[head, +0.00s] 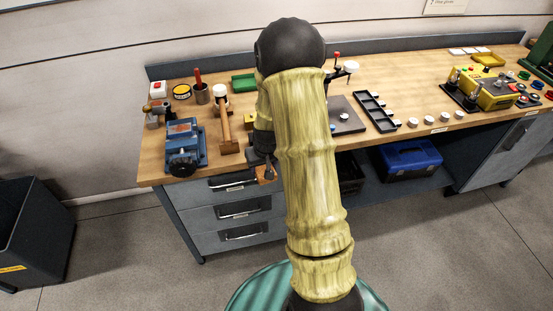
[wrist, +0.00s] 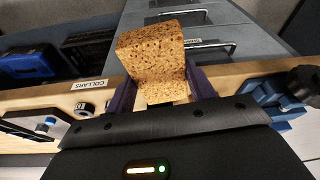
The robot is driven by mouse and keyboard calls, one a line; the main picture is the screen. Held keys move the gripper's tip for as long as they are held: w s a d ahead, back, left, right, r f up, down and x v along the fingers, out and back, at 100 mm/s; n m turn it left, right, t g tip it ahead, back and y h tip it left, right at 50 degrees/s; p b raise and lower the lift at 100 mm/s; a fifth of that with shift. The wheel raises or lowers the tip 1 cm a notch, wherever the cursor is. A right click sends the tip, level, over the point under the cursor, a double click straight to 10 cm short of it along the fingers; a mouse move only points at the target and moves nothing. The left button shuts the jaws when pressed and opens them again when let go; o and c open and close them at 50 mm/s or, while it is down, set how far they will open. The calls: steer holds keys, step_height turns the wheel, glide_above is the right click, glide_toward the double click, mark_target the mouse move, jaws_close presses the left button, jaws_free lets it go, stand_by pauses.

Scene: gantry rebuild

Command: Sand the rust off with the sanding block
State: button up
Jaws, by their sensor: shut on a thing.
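The sanding block, a speckled orange-brown block (wrist: 152,50), is held between the purple fingers of my gripper (wrist: 163,88) in the wrist view. In the head view my gripper (head: 265,166) hangs at the bench's front edge, partly hidden by my arm, with a bit of the block (head: 265,176) showing below it. A blue vise (head: 182,148) stands at the bench's left end, left of my gripper and apart from it. An orange-red patch shows on top of the vise; I cannot tell whether it is rust. The vise also shows at the right of the wrist view (wrist: 272,92).
On the wooden bench (head: 237,172), a wooden-handled mallet (head: 224,125) lies between vise and gripper. A red-handled tool in a cup (head: 201,92) and a green tray (head: 243,84) stand behind. A black compartment tray (head: 377,112) is right of my arm. Drawers (head: 240,210) are below.

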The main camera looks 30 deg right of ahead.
steer(key=a+f, duration=0.3)
steer(key=a, duration=0.2)
steer(key=w+a+f+n, duration=0.1)
steer(key=a+f, duration=0.2)
steer(key=a, duration=0.3)
steer(key=shift+w+f, duration=0.15)
steer(key=shift+w, duration=0.15)
steer(key=shift+a, duration=0.1)
